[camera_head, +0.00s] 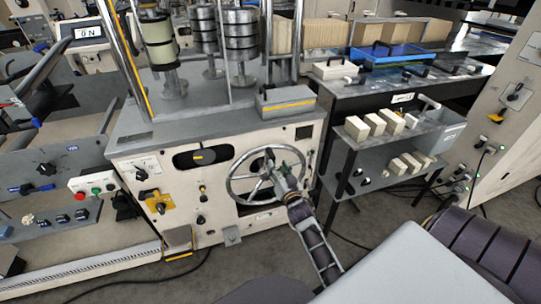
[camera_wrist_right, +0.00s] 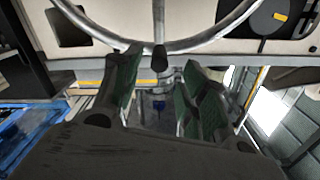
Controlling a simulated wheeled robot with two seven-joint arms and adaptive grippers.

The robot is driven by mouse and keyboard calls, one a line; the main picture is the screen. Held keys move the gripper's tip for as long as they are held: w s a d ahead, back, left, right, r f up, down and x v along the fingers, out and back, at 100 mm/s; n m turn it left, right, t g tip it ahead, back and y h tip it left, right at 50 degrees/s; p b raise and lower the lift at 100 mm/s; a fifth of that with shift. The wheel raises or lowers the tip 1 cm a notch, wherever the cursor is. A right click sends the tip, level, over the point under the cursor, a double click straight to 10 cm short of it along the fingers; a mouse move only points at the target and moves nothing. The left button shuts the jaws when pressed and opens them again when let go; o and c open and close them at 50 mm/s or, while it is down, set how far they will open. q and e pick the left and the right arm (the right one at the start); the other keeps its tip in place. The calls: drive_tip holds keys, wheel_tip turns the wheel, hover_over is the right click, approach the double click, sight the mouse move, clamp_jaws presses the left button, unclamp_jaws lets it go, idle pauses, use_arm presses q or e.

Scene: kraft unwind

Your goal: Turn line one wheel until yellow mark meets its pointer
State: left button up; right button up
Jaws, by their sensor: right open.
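The spoked metal hand wheel (camera_head: 231,184) is on the front of the beige machine; its rim also crosses the top of the right wrist view (camera_wrist_right: 205,43). A dark round disc with a yellow mark (camera_head: 200,157) shows left of the wheel; the mark also shows in the wrist view (camera_wrist_right: 280,16). I cannot make out a pointer. My right gripper (camera_head: 277,166) is at the wheel's right side, partly covering it. In the wrist view its green-padded fingers (camera_wrist_right: 160,72) are apart, with the dark knob (camera_wrist_right: 160,57) at the rim appearing between them. My left gripper is out of view.
A dark shelf (camera_head: 375,165) with pale blocks stands close right of the wheel. A yellow fitting (camera_head: 157,201) and several knobs are on the panel to its left. A cable (camera_head: 150,286) lies on the floor. Grey floor is open in front of the machine.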

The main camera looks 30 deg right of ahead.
sight(270, 155)
drive_tip(key=x, duration=0.6)
drive_tip(key=shift+w+d, duration=0.1)
drive_tip(key=shift+w, duration=0.1)
drive_tip(key=shift+x, duration=1.1)
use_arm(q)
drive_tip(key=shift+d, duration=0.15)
use_arm(e)
drive_tip(key=shift+w, duration=0.15)
